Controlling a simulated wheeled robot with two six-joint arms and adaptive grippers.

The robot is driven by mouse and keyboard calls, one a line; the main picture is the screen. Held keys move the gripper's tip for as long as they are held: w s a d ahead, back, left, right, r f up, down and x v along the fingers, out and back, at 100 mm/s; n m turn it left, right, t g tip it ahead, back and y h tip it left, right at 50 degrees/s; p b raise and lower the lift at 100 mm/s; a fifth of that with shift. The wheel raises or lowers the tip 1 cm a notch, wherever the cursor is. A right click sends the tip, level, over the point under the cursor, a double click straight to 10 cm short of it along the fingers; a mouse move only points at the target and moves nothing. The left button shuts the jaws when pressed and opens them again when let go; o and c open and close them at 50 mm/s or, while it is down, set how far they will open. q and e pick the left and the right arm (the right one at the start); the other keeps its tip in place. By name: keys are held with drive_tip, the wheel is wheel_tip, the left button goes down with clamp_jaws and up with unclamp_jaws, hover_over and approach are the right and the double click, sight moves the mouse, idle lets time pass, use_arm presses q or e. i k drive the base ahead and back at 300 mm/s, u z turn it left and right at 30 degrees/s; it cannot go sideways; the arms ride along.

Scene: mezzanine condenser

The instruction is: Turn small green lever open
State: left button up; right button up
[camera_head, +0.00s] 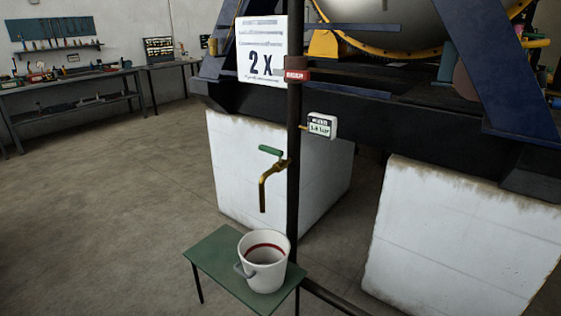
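The small green lever (271,151) sits on top of a brass tap (264,188) in the middle of the view. The lever points to the left, roughly level, away from the dark upright pipe (294,150) that carries the tap. The tap's spout bends down and its end hangs above a white bucket (264,262). No water shows at the spout. Neither of my grippers is in view.
The bucket stands on a small green table (213,259). A white sign (262,50) marked "2 X", a red tag (296,75) and a small gauge box (322,126) are by the pipe. White blocks (464,240) support a dark frame. Floor at left is clear.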

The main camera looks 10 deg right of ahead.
sight(271, 150)
drive_tip(key=z, duration=0.6)
drive_tip(key=i, duration=0.45)
drive_tip(key=z, duration=0.6)
drive_tip(key=i, duration=0.7)
drive_tip(key=u, duration=0.2)
